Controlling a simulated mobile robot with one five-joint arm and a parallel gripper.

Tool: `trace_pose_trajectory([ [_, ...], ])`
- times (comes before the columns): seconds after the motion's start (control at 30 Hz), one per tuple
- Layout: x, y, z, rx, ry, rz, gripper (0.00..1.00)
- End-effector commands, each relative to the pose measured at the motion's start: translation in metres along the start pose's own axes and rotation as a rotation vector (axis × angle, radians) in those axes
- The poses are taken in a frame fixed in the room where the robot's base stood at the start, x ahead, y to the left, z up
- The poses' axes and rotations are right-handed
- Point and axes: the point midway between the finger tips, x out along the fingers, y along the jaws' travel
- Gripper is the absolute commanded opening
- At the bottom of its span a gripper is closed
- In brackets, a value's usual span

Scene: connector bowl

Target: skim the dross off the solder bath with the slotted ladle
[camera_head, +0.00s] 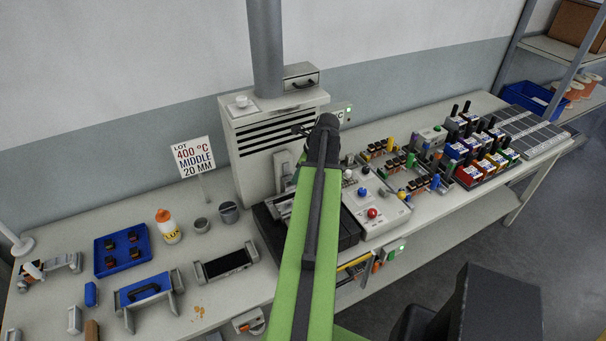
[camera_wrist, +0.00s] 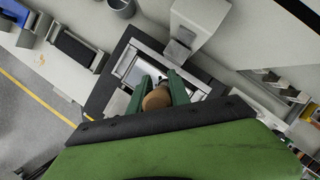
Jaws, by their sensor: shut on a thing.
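The solder bath (camera_wrist: 124,68) is a silvery rectangular pool in a broad dark frame in the wrist view. In the head view its dark housing (camera_head: 268,226) shows left of my arm, which hides much of it. My gripper (camera_wrist: 160,80) is over the bath in the wrist view, its two green fingers shut on a brown, round-ended handle (camera_wrist: 157,99), apparently the slotted ladle's. The ladle's bowl is hidden beyond the fingers, so I cannot tell whether it touches the solder. I cannot make out dross on the visible surface.
A grey fume hood (camera_head: 262,150) stands behind the bath. A sign (camera_head: 193,157) reads 400 °C, MIDDLE, 20 MM. A grey cup (camera_head: 229,212), a bottle (camera_head: 168,228) and a blue tray (camera_head: 121,250) stand left. A control box (camera_head: 376,212) with coloured knobs is right of my arm.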

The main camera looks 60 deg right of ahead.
Motion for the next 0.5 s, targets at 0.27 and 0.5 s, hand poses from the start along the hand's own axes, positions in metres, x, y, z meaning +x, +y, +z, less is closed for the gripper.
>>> trace_pose_trajectory([
  [0.27,0.002,0.005,0.004,-0.001,0.0,0.0,0.0],
  [0.5,0.009,0.023,0.019,-0.001,0.0,0.001,0.0],
])
